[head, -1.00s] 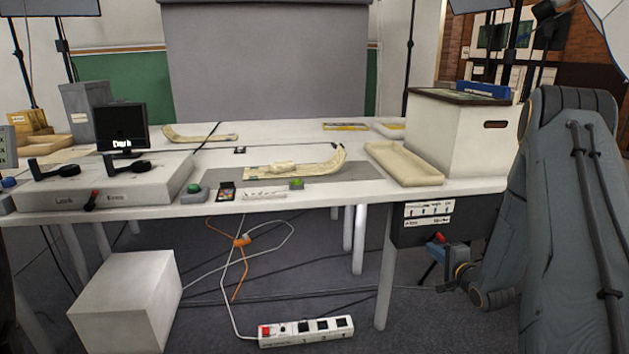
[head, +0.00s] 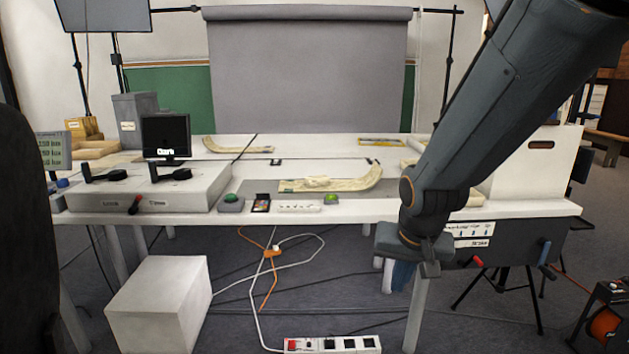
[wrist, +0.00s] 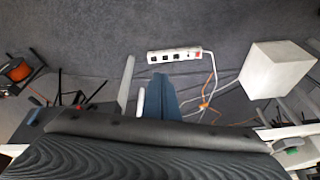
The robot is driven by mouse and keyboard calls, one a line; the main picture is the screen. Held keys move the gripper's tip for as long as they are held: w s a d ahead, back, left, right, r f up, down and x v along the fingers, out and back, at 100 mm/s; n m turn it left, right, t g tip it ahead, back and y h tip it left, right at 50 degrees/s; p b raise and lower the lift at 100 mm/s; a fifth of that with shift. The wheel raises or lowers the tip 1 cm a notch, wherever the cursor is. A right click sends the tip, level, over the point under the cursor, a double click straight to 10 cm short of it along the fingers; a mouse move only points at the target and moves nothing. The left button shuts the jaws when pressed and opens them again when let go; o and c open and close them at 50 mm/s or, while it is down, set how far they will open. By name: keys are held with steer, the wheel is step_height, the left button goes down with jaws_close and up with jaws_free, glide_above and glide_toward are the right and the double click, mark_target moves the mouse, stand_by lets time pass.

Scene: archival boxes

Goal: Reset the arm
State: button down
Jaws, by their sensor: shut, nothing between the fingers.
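My arm (head: 490,110) reaches in from the upper right of the head view and slants down to the left. It passes in front of the white table's (head: 545,207) right part. My gripper (head: 403,284) hangs at its lower end, pointing down, just in front of the table's front edge. In the wrist view my gripper (wrist: 160,78) shows as a narrow blue shape over the floor. It is shut and holds nothing.
The table carries a white box (head: 540,165), a monitor (head: 166,136) and a curved pale strip (head: 345,184). Below are a white block (head: 158,305), a power strip (head: 335,345) and loose cables. An orange reel (head: 604,323) stands at right.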

steer(key=s+a+r+n+g, duration=0.2)
steer(key=s+a+n, duration=0.1)
steer(key=s, duration=0.6)
steer(key=s+a+r+n+g, duration=0.2)
steer(key=s+a+n, duration=0.15)
steer(key=s, duration=0.65)
steer(key=d+r+m+p, duration=0.3)
steer(key=d+r+p, duration=0.5)
steer(key=p, duration=0.9)
steer(key=shift+w+d+r+m+p, duration=0.15)
steer(key=shift+d+r+m+p, duration=0.2)
steer(key=shift+r, duration=0.4)
